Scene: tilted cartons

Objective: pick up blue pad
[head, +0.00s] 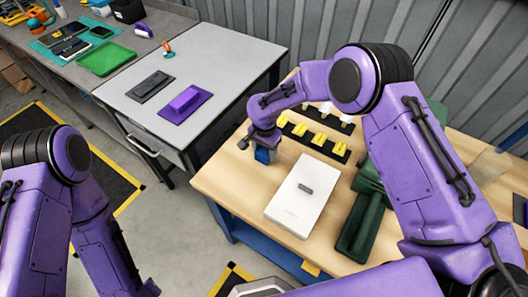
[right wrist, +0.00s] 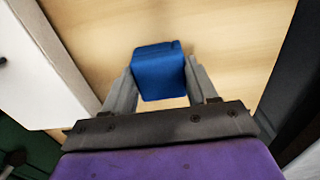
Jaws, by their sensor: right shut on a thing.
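The blue pad (head: 263,156) is a small blue block at the left part of the wooden table. My right gripper (head: 262,150) is shut on it from above. In the right wrist view the blue pad (right wrist: 160,72) sits between the two grey fingers, with bare wood around it. I cannot tell whether it touches the tabletop or is just above it. My left arm shows at the left edge of the head view, but its gripper is not clearly seen.
A white box (head: 297,203) lies beside the pad. A dark strip with yellow pieces (head: 320,139) lies behind, and a green case (head: 358,225) lies to the right. A grey table (head: 220,60) with a purple block (head: 185,99) stands at the left.

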